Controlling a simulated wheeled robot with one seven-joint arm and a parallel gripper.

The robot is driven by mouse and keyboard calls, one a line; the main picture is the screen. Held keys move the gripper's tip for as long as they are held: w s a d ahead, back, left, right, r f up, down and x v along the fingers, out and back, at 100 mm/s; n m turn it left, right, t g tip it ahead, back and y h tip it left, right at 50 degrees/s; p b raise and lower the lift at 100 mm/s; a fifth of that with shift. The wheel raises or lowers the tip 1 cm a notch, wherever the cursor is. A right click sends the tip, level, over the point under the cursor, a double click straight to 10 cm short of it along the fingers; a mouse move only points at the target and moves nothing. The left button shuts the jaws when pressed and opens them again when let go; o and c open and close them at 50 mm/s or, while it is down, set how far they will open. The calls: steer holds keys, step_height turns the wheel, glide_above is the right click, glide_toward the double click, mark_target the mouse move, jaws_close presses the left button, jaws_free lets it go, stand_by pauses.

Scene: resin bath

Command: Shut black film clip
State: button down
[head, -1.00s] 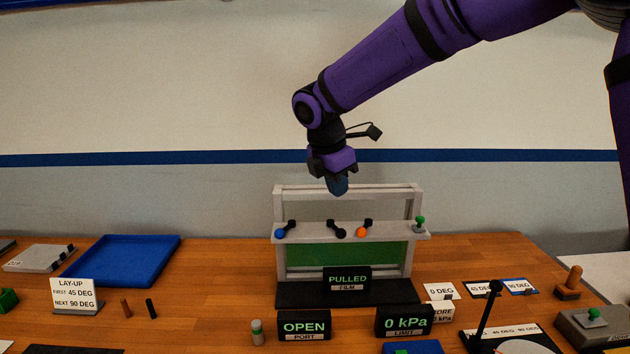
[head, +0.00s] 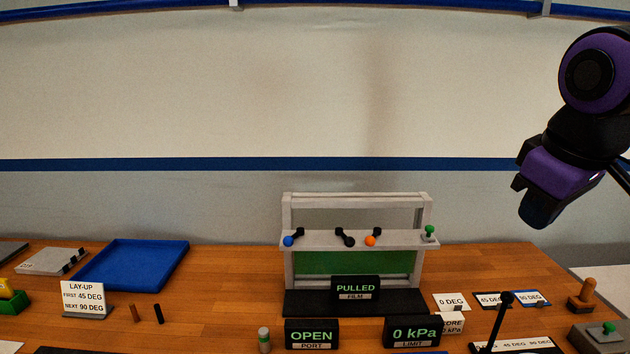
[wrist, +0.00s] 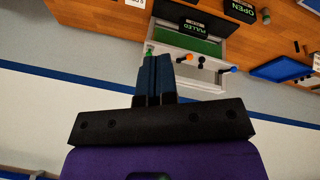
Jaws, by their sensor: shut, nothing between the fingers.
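The black film clip (head: 346,238) is a small black lever with a round knob, on the ledge of the pale frame (head: 288,262). Its knob points down to the right. The blue clip (head: 290,240) stands to its left and the orange clip (head: 371,240) to its right, both with knobs down to the left. My gripper (head: 537,215) is shut and empty, in the air right of the frame and above it, clear of every clip. In the wrist view its dark blue fingers (wrist: 154,60) are together, and the black clip (wrist: 201,63) shows beyond them.
A green-knobbed lever (head: 429,233) stands at the ledge's right end. Signs reading PULLED FILM (head: 355,289), OPEN PORT (head: 311,334) and 0 kPa LIMIT (head: 412,331) stand in front. A blue tray (head: 135,265) lies left. The air above the frame is clear.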

steer(key=s+d+f+m, duration=0.2)
steer(key=s+m, duration=0.2)
steer(key=s, duration=0.2)
steer(key=shift+t+y, duration=0.4)
steer(key=c, duration=1.5)
jaws_free()
steer(key=shift+s+d+f+m, duration=0.1)
steer(key=shift+s+m, duration=0.15)
steer(key=shift+m, duration=0.15)
steer(key=shift+c, duration=0.2)
steer(key=o, duration=0.4)
steer(key=shift+w, duration=0.25)
steer(key=w+a+r+n+g, duration=0.1)
steer(key=w+a+r, duration=0.1)
steer(key=w, duration=0.3)
steer(key=w+a+r, duration=0.1)
steer(key=w+r, duration=0.1)
steer(key=w, duration=0.3)
steer(key=n+g+h, duration=0.2)
steer(key=n+g, duration=0.1)
steer(key=n, duration=0.1)
glide_above(345, 236)
steer(key=a, duration=0.2)
steer(key=s+a+f+x, duration=0.1)
steer(key=a+x, duration=0.1)
steer(key=x, duration=1.7)
steer(key=s+x, duration=0.1)
steer(key=x, duration=0.2)
steer(key=shift+s+f, duration=0.1)
steer(key=shift+f, duration=0.25)
